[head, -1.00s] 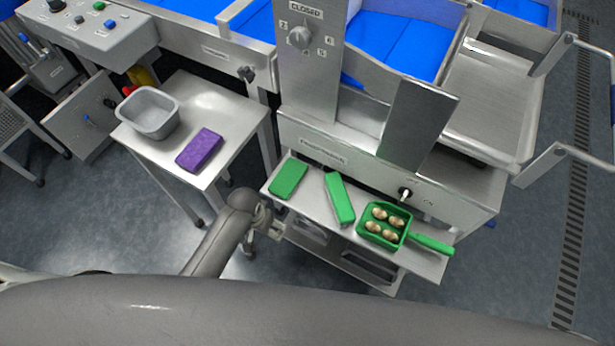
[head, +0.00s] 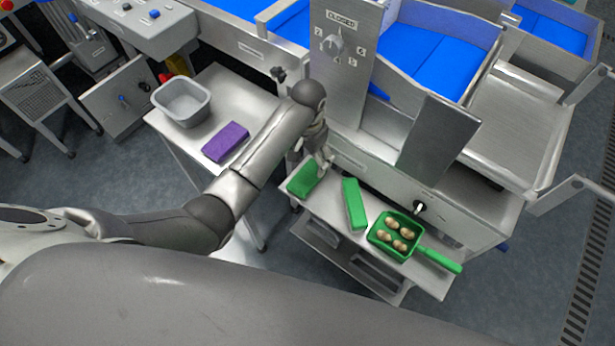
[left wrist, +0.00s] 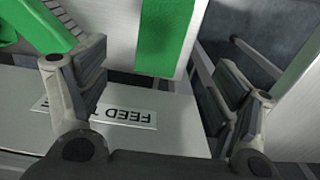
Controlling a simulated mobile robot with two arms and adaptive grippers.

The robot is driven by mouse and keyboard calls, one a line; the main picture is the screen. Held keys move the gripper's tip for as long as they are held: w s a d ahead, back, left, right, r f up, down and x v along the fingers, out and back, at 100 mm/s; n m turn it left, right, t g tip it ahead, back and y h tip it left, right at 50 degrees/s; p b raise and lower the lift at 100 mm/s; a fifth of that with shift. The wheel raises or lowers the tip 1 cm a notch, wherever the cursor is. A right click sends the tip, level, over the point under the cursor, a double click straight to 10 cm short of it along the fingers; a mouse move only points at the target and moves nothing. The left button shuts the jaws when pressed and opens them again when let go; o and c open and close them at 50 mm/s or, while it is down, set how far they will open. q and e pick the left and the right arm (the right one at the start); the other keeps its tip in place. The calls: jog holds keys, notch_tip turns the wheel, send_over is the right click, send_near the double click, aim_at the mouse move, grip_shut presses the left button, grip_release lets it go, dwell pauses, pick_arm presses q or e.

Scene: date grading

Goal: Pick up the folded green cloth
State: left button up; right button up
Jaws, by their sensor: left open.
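The folded green cloth (head: 304,178) looks like a flat green rectangle at the left end of the steel shelf (head: 328,208). My left gripper (head: 322,160) is just above and beside the cloth's far right edge, and the arm reaches over from the left. In the left wrist view the cloth (left wrist: 163,38) shows between the two spread fingers of my left gripper (left wrist: 160,80), beyond their tips. The gripper is open and empty. Whether a finger touches the cloth cannot be told. My right gripper is not in view.
The machine front (head: 375,178) rises behind the shelf.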

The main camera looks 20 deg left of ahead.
aim_at(307, 176)
pick_arm(q)
notch_tip(307, 176, down, 10)
jog(key=shift+a+r+b, duration=0.1)
jog(key=shift+r+b, duration=0.1)
jog(key=shift+b, duration=0.1)
jog(key=shift+s, duration=0.1)
jog(key=shift+c, duration=0.4)
jog(key=c, duration=0.9)
